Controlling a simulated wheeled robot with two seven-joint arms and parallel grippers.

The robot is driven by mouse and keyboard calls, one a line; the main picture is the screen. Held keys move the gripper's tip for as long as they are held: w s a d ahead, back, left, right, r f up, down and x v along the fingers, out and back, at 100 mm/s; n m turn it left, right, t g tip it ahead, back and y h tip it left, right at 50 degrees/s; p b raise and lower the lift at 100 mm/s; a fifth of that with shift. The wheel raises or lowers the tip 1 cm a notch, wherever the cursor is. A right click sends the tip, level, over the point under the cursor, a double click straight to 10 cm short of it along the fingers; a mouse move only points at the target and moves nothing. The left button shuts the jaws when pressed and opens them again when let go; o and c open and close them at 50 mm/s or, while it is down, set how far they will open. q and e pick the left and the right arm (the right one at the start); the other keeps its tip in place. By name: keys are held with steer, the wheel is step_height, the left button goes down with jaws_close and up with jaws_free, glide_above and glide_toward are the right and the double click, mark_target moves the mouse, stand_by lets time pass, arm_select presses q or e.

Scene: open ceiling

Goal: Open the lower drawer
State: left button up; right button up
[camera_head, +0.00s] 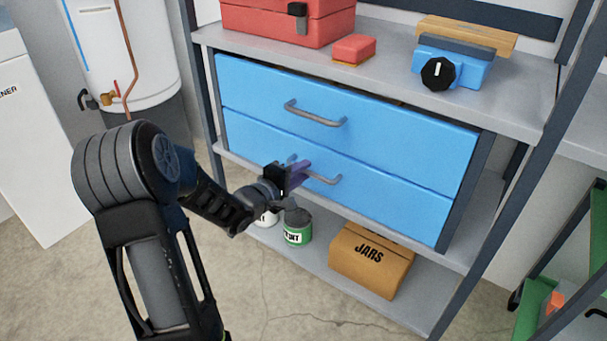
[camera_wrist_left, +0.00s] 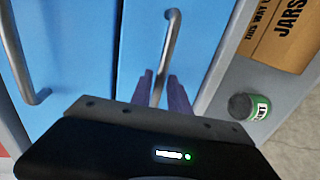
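The lower drawer (camera_head: 400,205) is a blue front with a grey bar handle (camera_head: 322,179), below a matching upper drawer (camera_head: 390,130). Both fronts look flush and closed. My left gripper (camera_head: 300,171) is at the left part of the lower handle. In the left wrist view, its two purple fingers (camera_wrist_left: 164,92) stand apart on either side of the lower handle (camera_wrist_left: 170,45), with a gap visible beside the bar. Whether a finger touches the bar is not clear. The upper handle (camera_wrist_left: 20,60) is at the left there. My right gripper is not in view.
A red toolbox (camera_head: 275,25), a small red box (camera_head: 354,49) and a blue device with a black knob (camera_head: 438,72) stand on the shelf above. Below the drawers are a JARS carton (camera_head: 370,262) and a green-labelled can (camera_head: 298,232). A white tank (camera_head: 130,50) stands left.

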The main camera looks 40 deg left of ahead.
arm_select(q)
steer(key=shift+w, duration=0.55)
steer(key=shift+c, duration=0.3)
jaws_close()
stand_by(0.8)
